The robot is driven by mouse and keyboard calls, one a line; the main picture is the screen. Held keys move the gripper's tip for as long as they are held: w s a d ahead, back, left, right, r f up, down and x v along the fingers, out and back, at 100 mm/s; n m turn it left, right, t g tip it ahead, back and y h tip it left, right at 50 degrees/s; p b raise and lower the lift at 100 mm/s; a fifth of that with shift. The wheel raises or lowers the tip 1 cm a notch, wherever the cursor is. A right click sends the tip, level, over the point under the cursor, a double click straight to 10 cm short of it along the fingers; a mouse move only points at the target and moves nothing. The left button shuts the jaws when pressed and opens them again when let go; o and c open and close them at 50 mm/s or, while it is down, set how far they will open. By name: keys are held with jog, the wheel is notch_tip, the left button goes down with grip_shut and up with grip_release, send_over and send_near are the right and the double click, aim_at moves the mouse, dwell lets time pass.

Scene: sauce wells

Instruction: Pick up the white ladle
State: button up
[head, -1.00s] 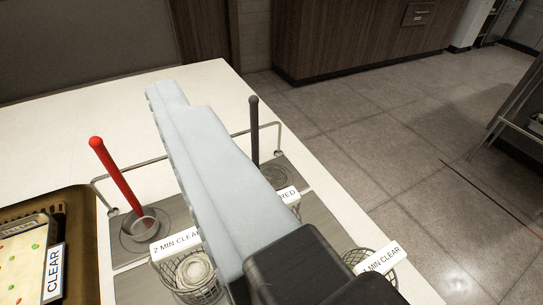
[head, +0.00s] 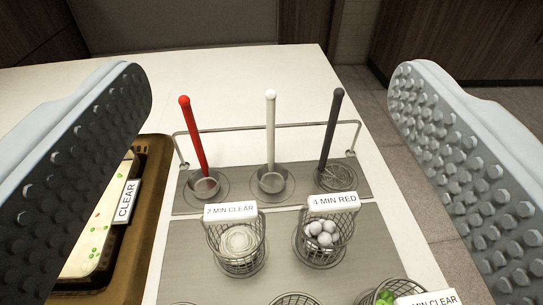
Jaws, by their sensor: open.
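The white ladle (head: 270,135) stands upright in the middle well of the back row, its bowl in the well and its white handle rising to a round tip. My gripper (head: 268,125) is open and empty, its two studded pads at the left and right edges of the view. The white ladle shows between the pads, with wide gaps on both sides and no contact. A red-handled ladle (head: 195,140) stands to its left. A dark-handled utensil (head: 331,130) with a mesh end stands to its right.
A thin metal rail (head: 235,128) runs behind the utensils. In front are wire baskets labelled 2 MIN CLEAR (head: 238,248) and 4 MIN RED (head: 322,240), with more baskets nearer. A brown tray (head: 152,175) lies left. The white counter behind is clear.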

jog(key=shift+w+r, duration=0.1)
jog(key=shift+w, duration=0.15)
jog(key=c, duration=0.7)
jog(key=w+g, duration=0.2)
jog(key=w, duration=0.2)
jog(key=w+m+g, duration=0.1)
jog(key=w+g, duration=0.2)
jog(key=w, duration=0.2)
jog(key=w+m+g, duration=0.1)
jog(key=w+g, duration=0.2)
jog(key=w, duration=0.2)
jog(key=shift+w+a+r, duration=0.1)
jog(key=shift+w+r, duration=0.05)
jog(key=shift+c, duration=0.5)
jog(key=m+g, duration=0.2)
jog(key=g, duration=0.7)
send_over(271, 122)
jog(key=w, duration=0.1)
jog(key=f, duration=1.4)
jog(key=shift+a+f, duration=0.2)
jog(key=shift+f, duration=0.15)
jog(key=shift+s+d+f, duration=0.1)
jog(key=shift+d+f, duration=0.05)
jog(key=shift+f, duration=2.5)
